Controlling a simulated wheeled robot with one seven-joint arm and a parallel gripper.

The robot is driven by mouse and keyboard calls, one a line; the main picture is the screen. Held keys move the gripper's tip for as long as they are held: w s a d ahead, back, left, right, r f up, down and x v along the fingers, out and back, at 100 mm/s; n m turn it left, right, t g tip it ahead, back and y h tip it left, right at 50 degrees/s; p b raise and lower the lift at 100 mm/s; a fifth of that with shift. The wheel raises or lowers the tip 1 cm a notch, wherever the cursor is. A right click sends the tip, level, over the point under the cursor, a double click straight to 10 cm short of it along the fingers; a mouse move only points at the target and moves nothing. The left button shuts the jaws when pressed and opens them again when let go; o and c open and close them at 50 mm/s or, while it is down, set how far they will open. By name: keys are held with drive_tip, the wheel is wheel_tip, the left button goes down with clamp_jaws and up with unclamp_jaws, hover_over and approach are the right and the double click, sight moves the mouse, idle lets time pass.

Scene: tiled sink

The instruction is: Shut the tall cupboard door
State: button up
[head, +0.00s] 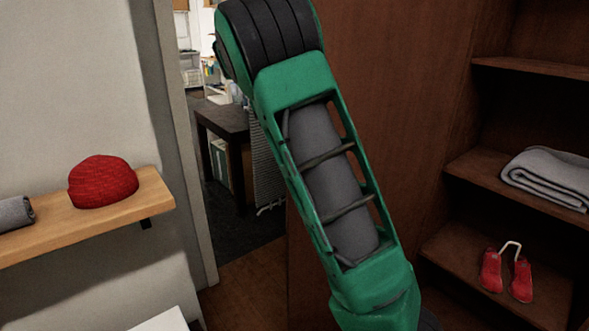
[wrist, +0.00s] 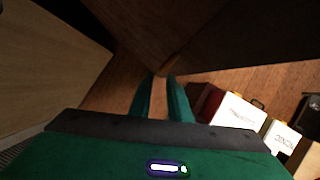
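The tall cupboard stands open in the head view, its brown shelves (head: 520,68) exposed at the right. A broad brown panel (head: 405,100) beside the shelves looks like its open door, partly hidden behind my green arm. In the wrist view a dark panel (wrist: 250,35) slants across the upper right, its lower corner just beyond my fingertips; I cannot tell for sure that it is the door. My gripper (wrist: 161,77) points at this corner, fingers slightly apart with nothing between them. Contact with the panel cannot be made out. The gripper is out of sight in the head view.
A folded grey towel (head: 548,176) and red shoes (head: 506,274) sit on the cupboard shelves. A wall shelf (head: 90,220) at left holds a red knit hat (head: 103,181). White boxes (wrist: 238,112) stand at the wrist view's right. Wooden floor shows by the doorway.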

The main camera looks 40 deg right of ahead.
drive_tip(key=shift+x, duration=3.05)
